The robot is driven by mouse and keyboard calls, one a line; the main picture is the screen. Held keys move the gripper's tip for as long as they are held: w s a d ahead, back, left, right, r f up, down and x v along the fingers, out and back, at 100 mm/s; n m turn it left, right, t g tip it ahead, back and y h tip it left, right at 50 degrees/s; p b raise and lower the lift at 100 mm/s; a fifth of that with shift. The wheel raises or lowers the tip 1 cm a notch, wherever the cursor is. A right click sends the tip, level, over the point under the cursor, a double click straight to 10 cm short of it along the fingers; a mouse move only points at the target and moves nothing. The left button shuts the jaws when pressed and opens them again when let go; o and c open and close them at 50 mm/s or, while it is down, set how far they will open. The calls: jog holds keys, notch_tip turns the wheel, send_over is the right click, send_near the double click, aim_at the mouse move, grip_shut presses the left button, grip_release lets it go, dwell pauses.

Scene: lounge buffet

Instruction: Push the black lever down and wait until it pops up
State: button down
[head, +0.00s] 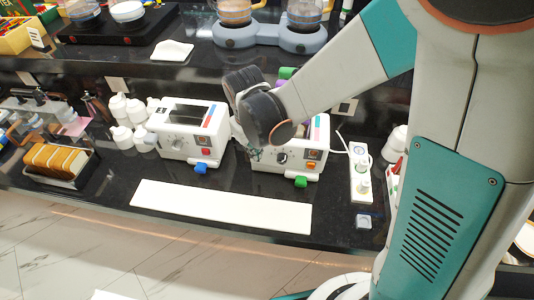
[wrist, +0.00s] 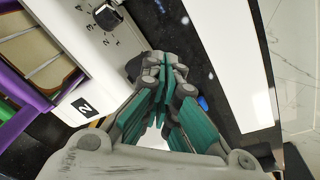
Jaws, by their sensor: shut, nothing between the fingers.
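Two white toasters stand side by side on the black counter in the head view: a left one (head: 187,132) with a blue tab and a right one (head: 290,180) with a green tab, partly behind my arm. The wrist view shows a white toaster body (wrist: 75,35) close up, with a black dial (wrist: 108,15), a "2" label and bread (wrist: 35,50) in its slot. My gripper (wrist: 166,78) is shut and empty, beside this toaster's end. I cannot make out the black lever; my gripper may hide it. In the head view my arm mostly hides the fingers.
A white board (head: 220,207) lies in front of the toasters. White bottles (head: 125,115) stand left, a bread rack (head: 60,160) further left. A power strip (head: 360,170) lies right. Coffee pots (head: 235,12) stand on the shelf behind.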

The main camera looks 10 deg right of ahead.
notch_tip(320, 180, down, 9)
jog(key=b, duration=0.7)
jog(key=shift+r, duration=0.2)
dwell(0.4)
dwell(0.4)
notch_tip(320, 180, up, 12)
jog(key=p, duration=0.8)
jog(key=shift+p, duration=0.3)
